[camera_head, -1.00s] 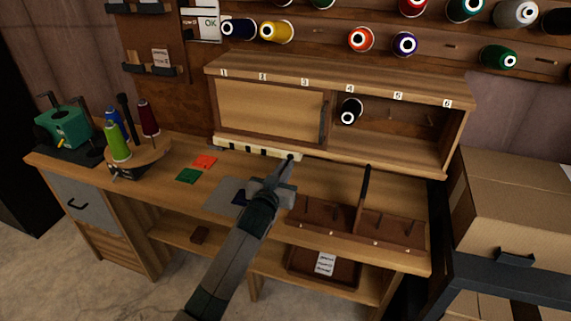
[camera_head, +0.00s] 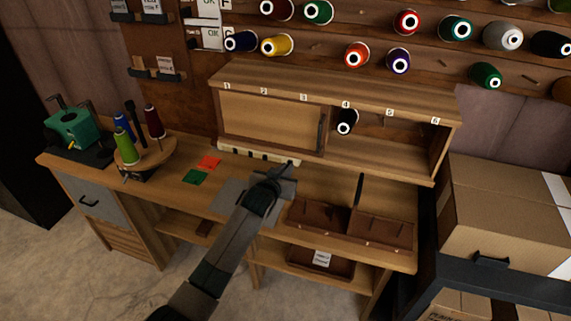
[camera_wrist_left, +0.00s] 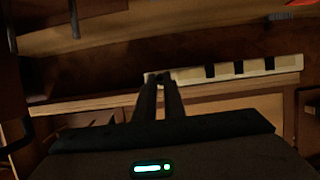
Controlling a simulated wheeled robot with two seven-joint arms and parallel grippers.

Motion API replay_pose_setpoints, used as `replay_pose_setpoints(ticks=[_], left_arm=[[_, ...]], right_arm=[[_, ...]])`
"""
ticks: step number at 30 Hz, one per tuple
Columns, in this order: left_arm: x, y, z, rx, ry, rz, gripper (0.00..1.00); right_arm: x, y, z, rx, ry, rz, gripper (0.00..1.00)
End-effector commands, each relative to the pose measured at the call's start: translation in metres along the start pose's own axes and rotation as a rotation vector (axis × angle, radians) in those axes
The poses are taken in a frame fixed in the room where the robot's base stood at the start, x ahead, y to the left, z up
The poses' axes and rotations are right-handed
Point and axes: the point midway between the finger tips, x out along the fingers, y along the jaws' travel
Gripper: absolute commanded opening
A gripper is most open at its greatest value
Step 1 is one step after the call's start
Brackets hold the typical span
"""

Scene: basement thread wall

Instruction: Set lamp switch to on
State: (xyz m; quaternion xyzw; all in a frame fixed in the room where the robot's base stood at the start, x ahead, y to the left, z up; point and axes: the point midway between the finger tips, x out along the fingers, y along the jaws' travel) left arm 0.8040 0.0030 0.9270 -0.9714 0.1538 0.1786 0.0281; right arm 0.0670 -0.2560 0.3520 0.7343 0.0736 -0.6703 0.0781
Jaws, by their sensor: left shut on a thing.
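A cream strip (camera_head: 240,151) with several dark slots runs under the front of the wall cabinet; it also shows in the left wrist view (camera_wrist_left: 225,70). My left gripper (camera_head: 285,168) reaches up to the strip's right end in the head view. In the left wrist view its fingers (camera_wrist_left: 159,80) are close together at the strip's left end, shut on a small dark part there, which looks like the lamp switch. The fingertips mostly cover this part, so its setting cannot be read. My right gripper is not in view.
The cabinet (camera_head: 270,121) hangs just above the strip. Below are the workbench (camera_head: 190,149), a red card (camera_head: 209,162), a green card (camera_head: 195,177) and a brown divided tray (camera_head: 318,214). A spool stand (camera_head: 152,160) is at left, cardboard boxes (camera_head: 500,215) at right.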

Motion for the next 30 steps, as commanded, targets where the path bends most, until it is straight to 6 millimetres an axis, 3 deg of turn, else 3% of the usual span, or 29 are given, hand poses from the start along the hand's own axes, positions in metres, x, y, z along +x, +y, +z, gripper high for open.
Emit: replay_pose_setpoints(ticks=[1,15,30], left_arm=[[-0.003,0.0,-0.009,0.001,-0.019,0.0,0.0],[-0.003,0.001,-0.022,0.0,-0.281,0.001,0.0],[0.002,0.001,-0.027,0.001,-0.51,0.001,0.0]], right_arm=[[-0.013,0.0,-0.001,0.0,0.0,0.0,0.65],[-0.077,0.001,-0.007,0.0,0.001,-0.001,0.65],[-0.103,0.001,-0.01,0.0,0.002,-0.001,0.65]])
